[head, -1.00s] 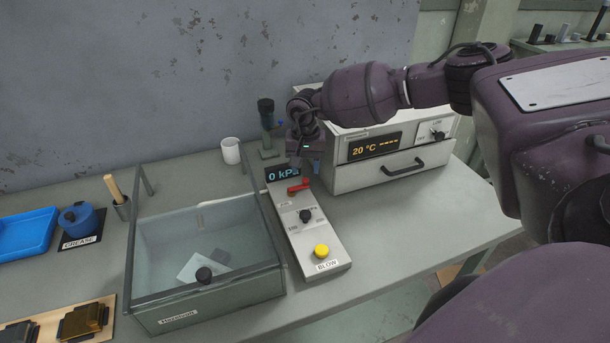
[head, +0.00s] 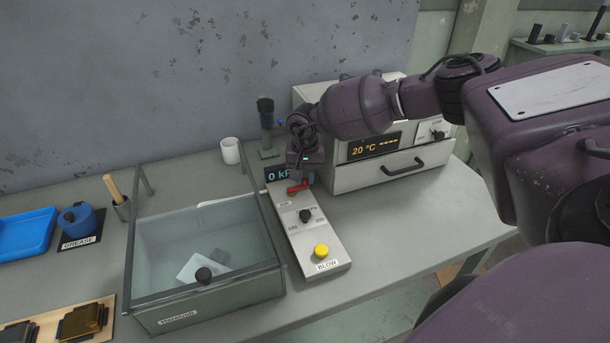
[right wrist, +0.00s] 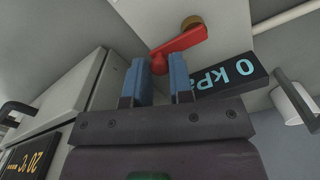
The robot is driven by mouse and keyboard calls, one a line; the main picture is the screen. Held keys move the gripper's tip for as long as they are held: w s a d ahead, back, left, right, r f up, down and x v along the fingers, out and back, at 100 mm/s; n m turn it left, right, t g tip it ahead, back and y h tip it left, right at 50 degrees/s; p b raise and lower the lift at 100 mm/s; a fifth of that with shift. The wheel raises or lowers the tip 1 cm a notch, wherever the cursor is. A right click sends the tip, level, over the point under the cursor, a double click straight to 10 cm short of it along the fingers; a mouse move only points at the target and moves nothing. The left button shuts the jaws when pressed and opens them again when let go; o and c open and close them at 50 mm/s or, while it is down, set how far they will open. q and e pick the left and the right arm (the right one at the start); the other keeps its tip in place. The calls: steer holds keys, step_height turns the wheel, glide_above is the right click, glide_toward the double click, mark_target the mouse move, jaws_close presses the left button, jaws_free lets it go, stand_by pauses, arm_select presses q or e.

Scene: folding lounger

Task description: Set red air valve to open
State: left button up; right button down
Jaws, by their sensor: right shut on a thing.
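The red air valve (head: 297,188) is a red lever on the grey control panel (head: 305,245), just below a display (head: 278,174) reading 0 kPa. In the right wrist view the red lever (right wrist: 182,45) runs from a brass pivot (right wrist: 191,22) down to its free end between my blue fingers. My right gripper (right wrist: 160,73) is shut on that free end. In the head view my right gripper (head: 301,180) is over the valve, and its fingers partly hide the lever and display. My left gripper is not in view.
The panel also has a black knob (head: 305,215) and a yellow BLOW button (head: 321,250). A clear-walled box (head: 205,300) stands close on the left. An oven-like unit (head: 395,178) showing 20 °C stands close on the right. A white cup (head: 230,150) stands behind the box.

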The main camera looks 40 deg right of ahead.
steer(key=shift+s, duration=0.1)
steer(key=shift+m, duration=0.3)
steer(key=m+p, duration=0.1)
steer(key=s+m, duration=0.1)
steer(key=shift+a+r+m+p, duration=0.1)
steer(key=shift+a+m+p, duration=0.1)
steer(key=shift+m+p, duration=0.2)
steer(key=m, duration=0.2)
steer(key=s+a+m+p, duration=0.1)
steer(key=m, duration=0.1)
steer(key=shift+m, duration=0.3)
steer(key=m, duration=0.1)
steer(key=a+m+p, duration=0.1)
steer(key=m, duration=0.1)
steer(key=shift+s+a+m, duration=0.1)
steer(key=shift+s+m, duration=0.2)
steer(key=m, duration=0.1)
steer(key=a+m, duration=0.1)
steer(key=m, duration=0.1)
steer(key=shift+s+a+p, duration=0.1)
steer(key=shift+p, duration=0.3)
steer(key=shift+a+m, duration=0.2)
steer(key=shift+m, duration=0.5)
steer(key=shift+a+m, duration=0.2)
steer(key=shift+m, duration=0.5)
steer(key=shift+a, duration=0.1)
steer(key=shift+m, duration=0.4)
